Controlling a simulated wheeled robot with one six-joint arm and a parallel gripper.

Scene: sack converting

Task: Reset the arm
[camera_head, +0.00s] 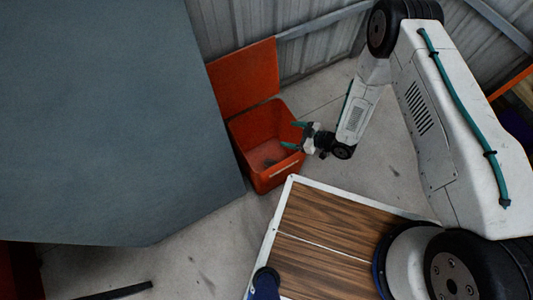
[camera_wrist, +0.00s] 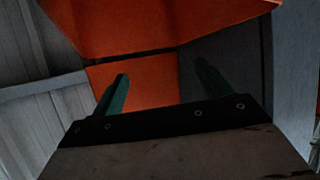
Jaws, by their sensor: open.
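My gripper (camera_head: 292,135) is at the end of my white arm, which reaches toward the middle of the head view. Its two green fingers are spread apart with nothing seen between them. They point left, at the upper right side of an open orange box (camera_head: 273,175), and appear over or close to its rim; the exact gap cannot be told. In the wrist view my gripper (camera_wrist: 160,85) shows both fingers apart, with orange surfaces (camera_wrist: 130,25) ahead of them.
The box's orange lid (camera_head: 243,77) stands raised against a corrugated metal wall (camera_head: 228,25). A large grey panel (camera_head: 100,110) fills the left side. Concrete floor (camera_head: 195,235) is open below the box. A dark bar (camera_head: 115,292) lies at the lower left.

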